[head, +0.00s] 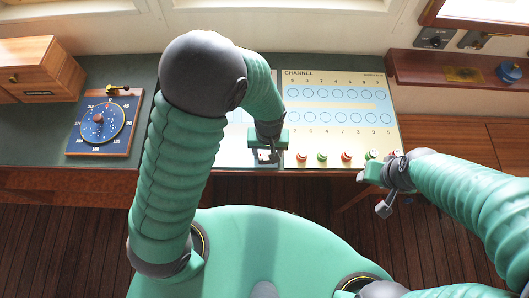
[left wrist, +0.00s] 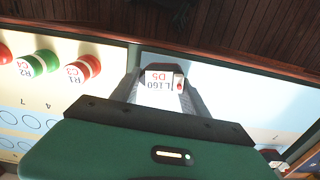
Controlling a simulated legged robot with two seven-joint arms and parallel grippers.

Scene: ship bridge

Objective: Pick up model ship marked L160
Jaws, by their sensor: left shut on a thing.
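The model ship (left wrist: 158,79) marked L160 shows in the left wrist view, upside down, with a white label, a red "D5" and a small red part at its right end. It sits between the two grey fingers of my left gripper (left wrist: 160,95), which are shut on it. In the head view my left gripper (head: 268,156) is at the near edge of the channel board (head: 330,78), left of the row of markers; the ship is mostly hidden there. My right gripper (head: 384,196) hangs in front of the board's right corner; its finger opening is unclear.
Several red and green round markers stand along the board's near edge, including a red one (head: 302,157) and a green one (head: 321,156). A blue dial board (head: 103,121) and a wooden box (head: 40,72) are at left. A wooden shelf (head: 440,68) is at right.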

